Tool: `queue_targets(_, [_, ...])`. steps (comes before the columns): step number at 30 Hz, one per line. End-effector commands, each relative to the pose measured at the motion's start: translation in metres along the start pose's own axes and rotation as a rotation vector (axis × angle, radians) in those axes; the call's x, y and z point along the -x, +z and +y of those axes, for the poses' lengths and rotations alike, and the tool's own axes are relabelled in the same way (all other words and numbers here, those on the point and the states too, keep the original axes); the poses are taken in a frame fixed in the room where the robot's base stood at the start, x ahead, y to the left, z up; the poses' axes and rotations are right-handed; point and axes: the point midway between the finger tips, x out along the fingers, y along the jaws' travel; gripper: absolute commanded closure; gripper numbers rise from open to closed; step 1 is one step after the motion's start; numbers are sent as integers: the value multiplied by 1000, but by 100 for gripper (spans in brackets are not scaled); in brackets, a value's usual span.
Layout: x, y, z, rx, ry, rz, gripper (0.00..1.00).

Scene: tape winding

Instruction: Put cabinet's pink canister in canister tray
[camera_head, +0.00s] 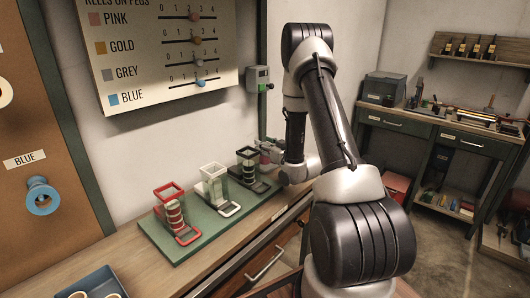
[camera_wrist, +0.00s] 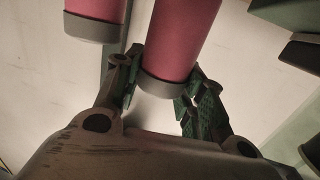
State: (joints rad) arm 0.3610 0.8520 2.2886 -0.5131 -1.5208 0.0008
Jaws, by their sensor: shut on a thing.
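In the wrist view, a pink canister (camera_wrist: 183,40) with a grey end band sits between the fingers of my gripper (camera_wrist: 164,84), which is shut on it near that banded end. A second pink canister (camera_wrist: 95,8) with a grey band is beside it at the upper left, outside the fingers. The far ends of both are cut off by the frame. In the head view, my gripper is mostly hidden at the wrist, near the back end of the bench. A dark blue tray (camera_head: 70,292) with round, pale-rimmed things in it is cut off at the bottom left.
A green board (camera_head: 168,248) on the wooden bench carries red (camera_head: 168,190), white (camera_head: 213,172) and black (camera_head: 246,154) holders, close to my wrist. A grey box (camera_head: 257,78) is on the wall. A cluttered green workbench (camera_head: 440,128) stands at the right.

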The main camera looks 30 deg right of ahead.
Motion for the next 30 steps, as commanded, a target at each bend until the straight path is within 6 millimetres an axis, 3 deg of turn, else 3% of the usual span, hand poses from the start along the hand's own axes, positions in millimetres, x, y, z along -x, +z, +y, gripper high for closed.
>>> queue_targets(5, [-1,23,0,0,0,-1,86])
queue_targets(16, [-1,27,0,0,0,-1,86])
queue_targets(17, [-1,27,0,0,0,-1,59])
queue_targets(18, [-1,27,0,0,0,-1,51])
queue_targets(30, [2,24,0,0,1,-1,51])
